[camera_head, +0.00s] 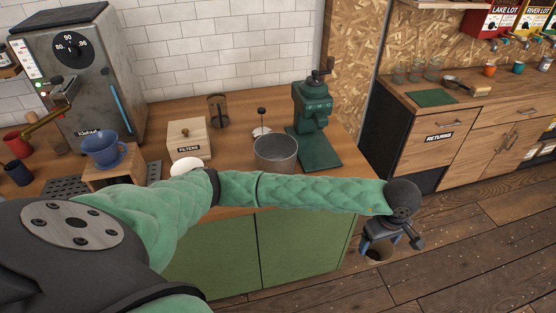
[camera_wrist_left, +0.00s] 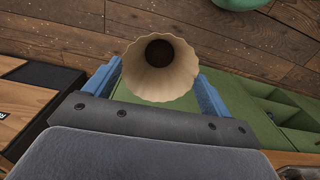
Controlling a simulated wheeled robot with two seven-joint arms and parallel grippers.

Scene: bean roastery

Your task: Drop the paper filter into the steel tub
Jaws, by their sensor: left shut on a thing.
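The paper filter (camera_wrist_left: 160,70), a tan fluted cone that looks dark brown inside at its bottom, is held between the blue fingers of my left gripper (camera_wrist_left: 160,85). In the head view my left gripper (camera_head: 380,243) hangs past the right end of the counter, over the wood floor, with the filter (camera_head: 377,257) partly hidden below it. The steel tub (camera_head: 276,153), a round grey open vessel, stands on the counter to the left of and behind the gripper. My forearm crosses just in front of the tub. My right gripper is not in view.
A green grinder (camera_head: 313,115) stands right of the tub. A plunger-like item (camera_head: 262,127), a wooden filters box (camera_head: 189,138) and a glass press (camera_head: 218,110) stand left and behind. A blue dripper (camera_head: 103,148) sits on a wooden stand. Floor is clear around the gripper.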

